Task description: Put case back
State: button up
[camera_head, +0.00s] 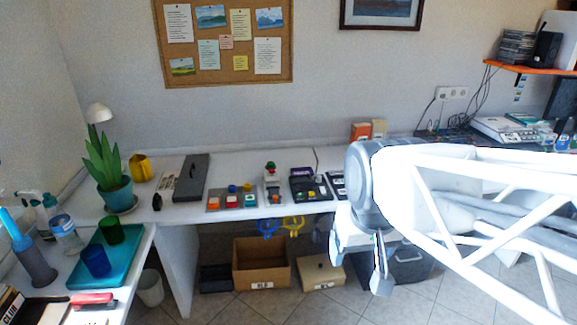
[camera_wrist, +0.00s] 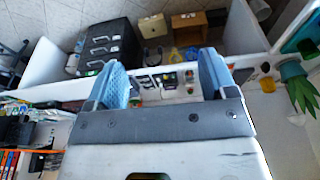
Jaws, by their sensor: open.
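My gripper (camera_head: 381,268) hangs in front of the desk at the right of the head view, its fingers pointing down. In the wrist view my gripper (camera_wrist: 162,75) has its two blue-padded fingers wide apart, with nothing between them. No case is held. A stack of dark disc cases (camera_head: 516,46) stands on the orange shelf (camera_head: 532,69) at the upper right of the head view. Several coloured case spines (camera_wrist: 10,160) show at the lower left of the wrist view. I cannot tell which case the task means.
The white desk (camera_head: 240,165) holds a dark flat panel (camera_head: 191,178), button boxes (camera_head: 232,198) and a plant (camera_head: 107,160). A white box (camera_head: 503,129) lies under the shelf. Cardboard boxes (camera_head: 262,263) stand on the floor. My arm hides much of the desk's right side.

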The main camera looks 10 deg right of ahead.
jog(key=shift+s+d+f, duration=0.1)
jog(key=shift+s+f, duration=0.25)
jog(key=shift+s, duration=0.45)
jog(key=shift+s+f, duration=0.35)
jog(key=shift+s, duration=0.45)
